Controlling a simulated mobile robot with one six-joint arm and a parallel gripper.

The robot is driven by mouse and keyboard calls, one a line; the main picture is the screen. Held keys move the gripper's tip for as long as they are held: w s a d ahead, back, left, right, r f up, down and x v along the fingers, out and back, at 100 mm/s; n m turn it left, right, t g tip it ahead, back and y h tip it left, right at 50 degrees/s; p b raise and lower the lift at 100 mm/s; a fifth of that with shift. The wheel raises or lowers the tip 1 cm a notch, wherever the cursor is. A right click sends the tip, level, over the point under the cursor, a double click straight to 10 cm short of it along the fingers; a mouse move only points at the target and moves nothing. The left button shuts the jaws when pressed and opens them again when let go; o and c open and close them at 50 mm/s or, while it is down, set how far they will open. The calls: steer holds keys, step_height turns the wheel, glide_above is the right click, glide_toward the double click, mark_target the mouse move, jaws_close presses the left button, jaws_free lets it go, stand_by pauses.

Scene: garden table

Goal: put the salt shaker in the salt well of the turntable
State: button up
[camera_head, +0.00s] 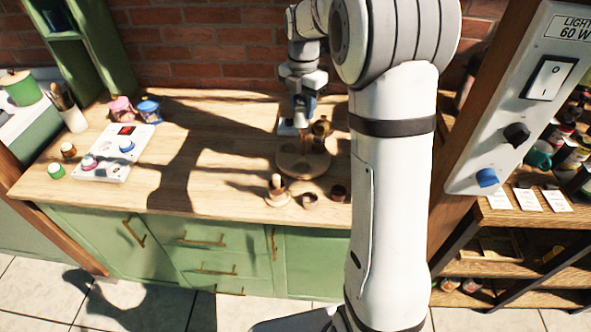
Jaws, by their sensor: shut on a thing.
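The turntable (291,165) is a round wooden disc on the right part of the wooden counter. Its wells are too small to tell apart here. My gripper (302,106) points down above and just behind the turntable, near the back of the counter. It is shut on a small pale thing, apparently the salt shaker (299,114), which is mostly hidden by the fingers. I cannot tell its exact height above the counter or turntable.
A brass-coloured pot (321,127) stands at the turntable's back right. Small wooden pieces (277,190) stand in front. The counter's middle is clear.

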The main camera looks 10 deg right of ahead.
step_height(320, 180, down, 17)
steer(key=shift+d+f+p, duration=0.1)
steer(key=shift+p, duration=1)
steer(key=shift+f, duration=0.15)
steer(key=o, duration=1)
steer(key=shift+o, duration=0.2)
